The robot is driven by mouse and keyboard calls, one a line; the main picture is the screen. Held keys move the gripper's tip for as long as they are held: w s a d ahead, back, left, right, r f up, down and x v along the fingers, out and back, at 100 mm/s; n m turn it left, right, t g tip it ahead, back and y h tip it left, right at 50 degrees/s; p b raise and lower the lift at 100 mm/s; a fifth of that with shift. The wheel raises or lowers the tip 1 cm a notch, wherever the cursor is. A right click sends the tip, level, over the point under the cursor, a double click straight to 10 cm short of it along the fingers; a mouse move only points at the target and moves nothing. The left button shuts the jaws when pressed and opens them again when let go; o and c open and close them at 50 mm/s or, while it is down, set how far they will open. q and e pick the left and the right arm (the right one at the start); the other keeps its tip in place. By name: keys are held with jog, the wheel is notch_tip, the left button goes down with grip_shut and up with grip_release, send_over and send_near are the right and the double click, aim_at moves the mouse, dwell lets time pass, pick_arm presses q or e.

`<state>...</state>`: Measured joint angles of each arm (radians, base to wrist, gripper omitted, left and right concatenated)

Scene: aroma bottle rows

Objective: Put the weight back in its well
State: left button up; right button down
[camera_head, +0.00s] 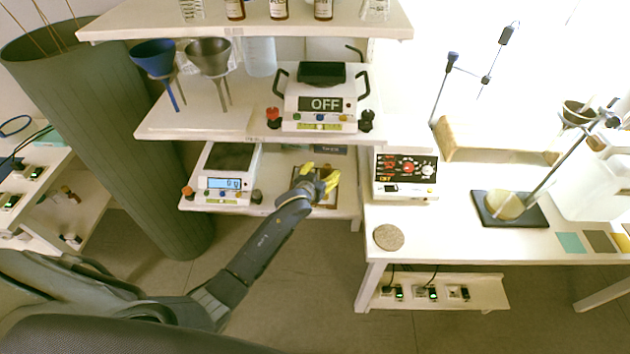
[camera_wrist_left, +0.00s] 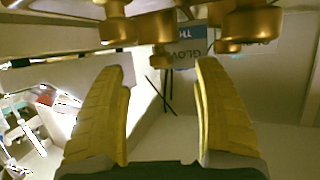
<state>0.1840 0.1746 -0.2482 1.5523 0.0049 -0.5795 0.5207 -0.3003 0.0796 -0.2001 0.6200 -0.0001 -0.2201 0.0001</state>
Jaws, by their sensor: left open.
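My left gripper (camera_head: 320,177) reaches over the lower shelf, its yellow fingers apart. In the left wrist view the open fingers (camera_wrist_left: 161,72) have nothing between them. Several brass weights show along the top edge of that view, including a large one (camera_wrist_left: 252,23) at right; they lie beyond the fingertips, apart from them. In the head view a brown wooden holder (camera_head: 330,201) is mostly hidden under my gripper. I cannot tell which weight is loose, and no empty well can be made out. My right gripper is not in view.
A balance (camera_head: 224,184) stands left of my gripper on the same shelf. Another balance reading OFF (camera_head: 320,103) and two funnels stand on the shelf above. A blue-labelled glove box (camera_wrist_left: 180,45) is behind the weights. A worktable with a control box (camera_head: 405,175) stands at right.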

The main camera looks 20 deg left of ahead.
pick_arm(q)
jog(key=v, duration=0.7)
jog(key=s+d+f+m+h, duration=0.1)
jog(key=s+d+f, duration=0.3)
jog(key=s, duration=0.2)
jog(key=s+a+f+g, duration=0.1)
jog(key=s+f+g, duration=0.1)
jog(key=s+f, duration=0.6)
jog(key=s+a+f+m+g+y, duration=0.15)
jog(key=s+f, duration=0.25)
jog(key=f, duration=0.8)
jog(key=s+f+g+h, duration=0.1)
jog(key=s+f+g, duration=0.1)
jog(key=s+f, duration=0.65)
jog(key=s+a+f+g, duration=0.1)
jog(key=s+f+g, duration=0.1)
jog(key=s+f, duration=0.4)
jog(key=s+a+f+g+y, duration=0.1)
jog(key=s+f, duration=0.6)
jog(key=s, duration=0.9)
jog(key=s+a+f+g, duration=0.3)
jog(key=s+f, duration=0.4)
jog(key=s, duration=0.4)
jog(key=shift+g, duration=0.55)
jog(key=shift+m+y, duration=0.25)
